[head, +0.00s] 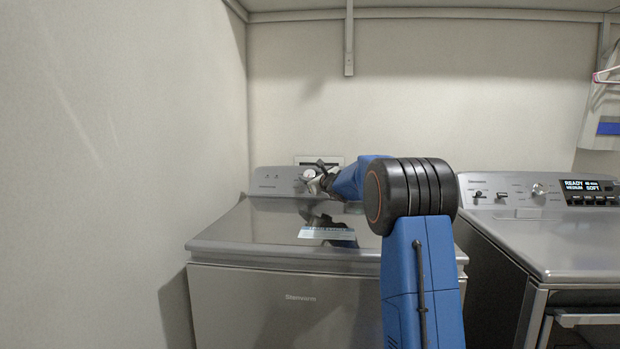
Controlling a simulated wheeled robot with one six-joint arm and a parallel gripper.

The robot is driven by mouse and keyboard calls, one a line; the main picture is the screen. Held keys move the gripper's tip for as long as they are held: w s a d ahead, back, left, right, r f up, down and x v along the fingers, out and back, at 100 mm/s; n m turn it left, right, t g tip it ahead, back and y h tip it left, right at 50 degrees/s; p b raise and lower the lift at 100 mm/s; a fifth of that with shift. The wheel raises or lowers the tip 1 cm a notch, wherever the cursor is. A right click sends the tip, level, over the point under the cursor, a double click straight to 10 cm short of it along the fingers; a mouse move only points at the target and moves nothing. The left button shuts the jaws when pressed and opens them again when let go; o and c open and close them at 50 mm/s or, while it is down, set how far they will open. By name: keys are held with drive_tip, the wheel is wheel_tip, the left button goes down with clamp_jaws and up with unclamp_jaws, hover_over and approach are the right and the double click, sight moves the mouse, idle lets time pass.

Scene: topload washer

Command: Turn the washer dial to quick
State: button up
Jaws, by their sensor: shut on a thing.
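The topload washer (290,307) stands at the left, grey, with its glossy lid (255,226) closed. Its control panel (270,181) runs along the back. The dial (309,174) is a small pale round knob on that panel, partly covered by my gripper (311,181). My gripper is at the panel, with its fingers shut on the dial. The arm hides the right part of the panel. The dial's pointer and labels are too small to read.
A second machine (540,230) with its own knob and a lit display (588,186) stands at the right. A wall (120,170) closes off the left side. A shelf bracket (349,40) hangs above. A garment (603,115) hangs at the far right.

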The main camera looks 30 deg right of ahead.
drive_tip(key=shift+n+y, duration=0.4)
drive_tip(key=shift+y, duration=0.1)
drive_tip(key=o, duration=1)
drive_tip(key=s, duration=1.6)
drive_tip(key=shift+d+r, duration=0.1)
drive_tip(key=shift+r, duration=0.3)
drive_tip(key=shift+s, duration=0.7)
